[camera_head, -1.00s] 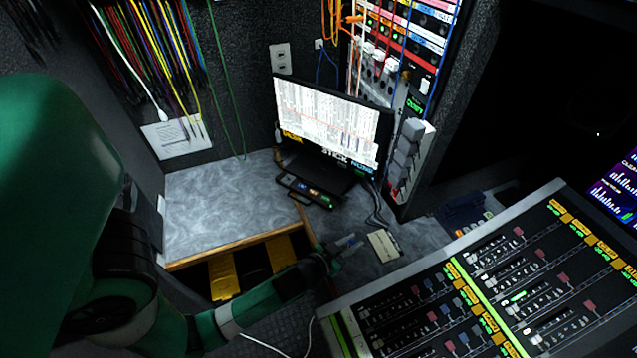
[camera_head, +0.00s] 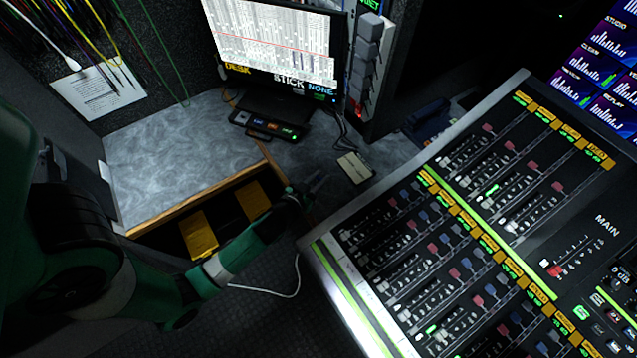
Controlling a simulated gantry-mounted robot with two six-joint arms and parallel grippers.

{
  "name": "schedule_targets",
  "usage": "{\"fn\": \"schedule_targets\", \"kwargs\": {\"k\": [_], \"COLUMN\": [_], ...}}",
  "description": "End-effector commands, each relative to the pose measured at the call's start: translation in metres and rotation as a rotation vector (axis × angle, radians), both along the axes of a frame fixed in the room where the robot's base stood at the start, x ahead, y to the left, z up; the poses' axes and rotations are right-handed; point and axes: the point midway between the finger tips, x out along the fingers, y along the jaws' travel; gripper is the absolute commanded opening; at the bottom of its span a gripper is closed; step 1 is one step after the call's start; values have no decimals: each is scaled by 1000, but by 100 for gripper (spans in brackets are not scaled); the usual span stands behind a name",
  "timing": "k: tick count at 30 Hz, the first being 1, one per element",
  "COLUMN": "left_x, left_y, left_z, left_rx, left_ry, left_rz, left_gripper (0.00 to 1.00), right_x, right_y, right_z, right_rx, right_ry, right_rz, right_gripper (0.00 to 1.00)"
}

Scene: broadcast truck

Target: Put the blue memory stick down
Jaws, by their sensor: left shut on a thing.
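My left gripper (camera_head: 312,187) comes in from the left over the desk's front edge, beside the mixing console. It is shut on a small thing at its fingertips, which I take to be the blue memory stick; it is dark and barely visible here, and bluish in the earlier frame. A monitor (camera_head: 275,45) at the back shows "DESK" and "STICK NONE" along its bottom edge. A dark box with small coloured lights (camera_head: 268,126) lies in front of the monitor. My right gripper is not in view.
An open drawer with yellow pieces (camera_head: 198,236) lies below the wooden desk edge (camera_head: 195,202). A pale flat card or box (camera_head: 355,167) lies right of the gripper. The mixing console (camera_head: 470,240) fills the right. The grey desktop (camera_head: 170,158) at left is clear.

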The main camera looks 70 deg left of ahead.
Motion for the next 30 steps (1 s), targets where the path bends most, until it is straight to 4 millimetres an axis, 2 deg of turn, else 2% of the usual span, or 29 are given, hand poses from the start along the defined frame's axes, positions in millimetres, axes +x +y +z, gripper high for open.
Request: {"fn": "schedule_targets", "kwargs": {"k": [1, 4, 11, 16, 17, 21, 30], "left_x": [0, 0, 0, 0, 0, 0, 0], "left_y": [0, 0, 0, 0, 0, 0, 0], "left_z": [-16, -31, -28, -34, -32, -32, -30], "left_rx": [-1, -1, 0, -1, -1, -1, -1], "left_ry": [2, 2, 0, 1, 1, 1, 1], "left_rz": [0, 0, 0, 0, 0, 0, 0], "left_gripper": [0, 0, 0, 0, 29, 54, 54], "right_x": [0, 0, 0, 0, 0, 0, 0], "right_y": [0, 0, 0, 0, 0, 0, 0], "right_z": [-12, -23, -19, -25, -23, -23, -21], "right_rx": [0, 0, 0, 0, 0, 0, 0], "right_ry": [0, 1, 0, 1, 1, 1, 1], "right_rz": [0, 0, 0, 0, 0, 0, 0], "right_gripper": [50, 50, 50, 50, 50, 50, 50]}}
